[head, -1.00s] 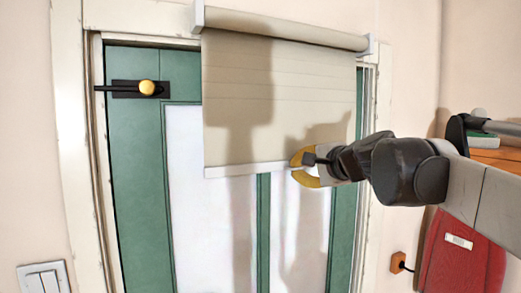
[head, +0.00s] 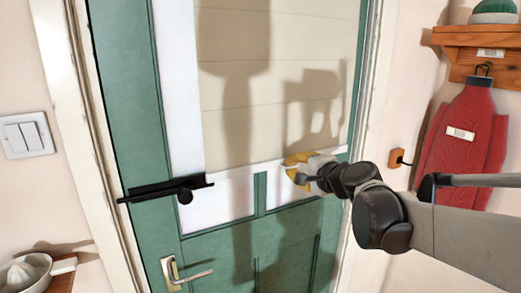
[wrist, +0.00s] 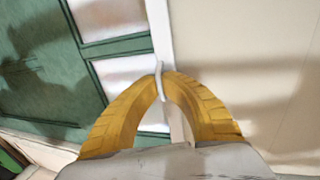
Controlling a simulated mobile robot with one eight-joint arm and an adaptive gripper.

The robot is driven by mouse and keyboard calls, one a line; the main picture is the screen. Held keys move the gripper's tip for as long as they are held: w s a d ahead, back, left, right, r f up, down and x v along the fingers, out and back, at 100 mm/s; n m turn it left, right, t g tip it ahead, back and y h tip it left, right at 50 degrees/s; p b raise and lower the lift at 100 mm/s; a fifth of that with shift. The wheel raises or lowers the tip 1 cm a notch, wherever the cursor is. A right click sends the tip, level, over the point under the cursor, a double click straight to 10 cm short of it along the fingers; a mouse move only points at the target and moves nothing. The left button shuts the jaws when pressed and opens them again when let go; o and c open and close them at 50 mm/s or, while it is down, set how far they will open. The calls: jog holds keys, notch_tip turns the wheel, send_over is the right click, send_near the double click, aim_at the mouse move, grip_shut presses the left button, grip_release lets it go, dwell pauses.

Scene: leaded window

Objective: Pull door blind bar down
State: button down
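The pale blind bar (head: 240,168) runs along that edge. My gripper (head: 299,168), with yellow fingers, is at the bar's right half. In the wrist view, the fingertips (wrist: 163,84) close on the bar (wrist: 160,30), which passes between them. The blind cloth (wrist: 240,50) is on the right there and the door (wrist: 35,70) on the left. The blind's top roller is out of the head view.
A black bolt-like fitting (head: 165,188) reaches near the bar's left end. A door handle (head: 180,274) is below it. A light switch (head: 27,135) is on the left wall. At right are a red hanging board (head: 460,130) and a wooden shelf (head: 470,38).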

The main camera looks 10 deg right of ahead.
notch_tip(320, 180, down, 24)
jog(key=b, duration=1.3)
jog(key=shift+s, duration=0.15)
jog(key=c, duration=1.9)
grip_release()
jog(key=shift+f, duration=0.1)
jog(key=shift+o, duration=0.2)
jog(key=v, duration=1.2)
